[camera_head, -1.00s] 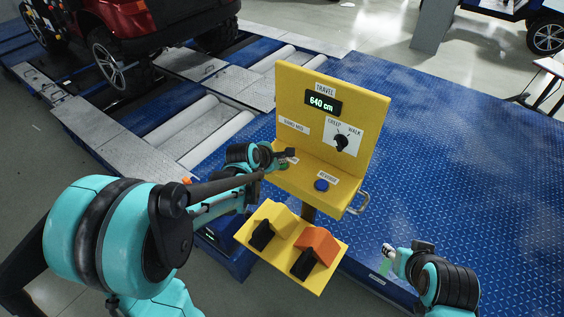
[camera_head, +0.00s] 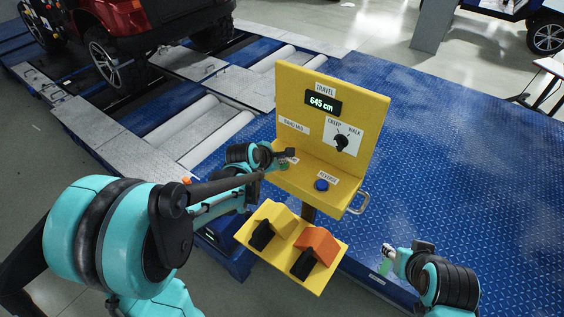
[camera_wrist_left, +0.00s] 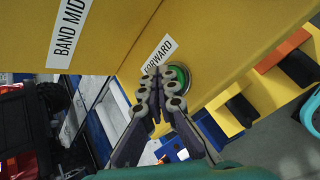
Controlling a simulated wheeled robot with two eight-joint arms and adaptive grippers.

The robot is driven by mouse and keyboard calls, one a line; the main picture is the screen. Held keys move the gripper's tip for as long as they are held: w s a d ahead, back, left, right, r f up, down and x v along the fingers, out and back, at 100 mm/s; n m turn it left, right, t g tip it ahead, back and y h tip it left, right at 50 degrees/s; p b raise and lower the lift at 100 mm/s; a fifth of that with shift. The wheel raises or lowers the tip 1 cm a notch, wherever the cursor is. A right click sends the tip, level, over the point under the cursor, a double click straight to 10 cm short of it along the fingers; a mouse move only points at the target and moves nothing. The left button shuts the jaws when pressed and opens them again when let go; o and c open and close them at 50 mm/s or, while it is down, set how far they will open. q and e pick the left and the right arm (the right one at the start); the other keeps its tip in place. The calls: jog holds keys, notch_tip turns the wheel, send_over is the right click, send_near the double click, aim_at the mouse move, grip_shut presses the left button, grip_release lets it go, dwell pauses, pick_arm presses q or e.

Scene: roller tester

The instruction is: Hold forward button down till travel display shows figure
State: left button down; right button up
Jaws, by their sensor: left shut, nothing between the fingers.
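The yellow control stand (camera_head: 370,110) has a travel display (camera_head: 323,103) at its top that reads 645 cm. My left gripper (camera_head: 286,158) is shut and empty at the left of the stand's ledge. In the left wrist view its fingertips (camera_wrist_left: 162,80) are at the green forward button (camera_wrist_left: 181,76), beside the FORWARD label, and cover part of it. They look to be touching it. The blue reverse button (camera_head: 321,185) is to the right on the same ledge. My right gripper (camera_head: 390,256) is at the lower right, away from the stand; its fingers are too small to read.
A creep/walk selector (camera_head: 341,142) is on the panel. Two pedals, yellow (camera_head: 272,219) and orange (camera_head: 318,243), are below the ledge. A red vehicle (camera_head: 150,22) stands by the rollers (camera_head: 180,118) at the back left. Blue tread plate (camera_head: 460,150) lies clear at the right.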

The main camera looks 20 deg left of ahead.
pick_arm(q)
jog(key=shift+r+p, duration=0.7)
jog(key=shift+r, duration=0.15)
jog(key=shift+r, duration=0.15)
notch_tip(320, 180, up, 5)
jog(key=p, duration=0.4)
dwell(0.4)
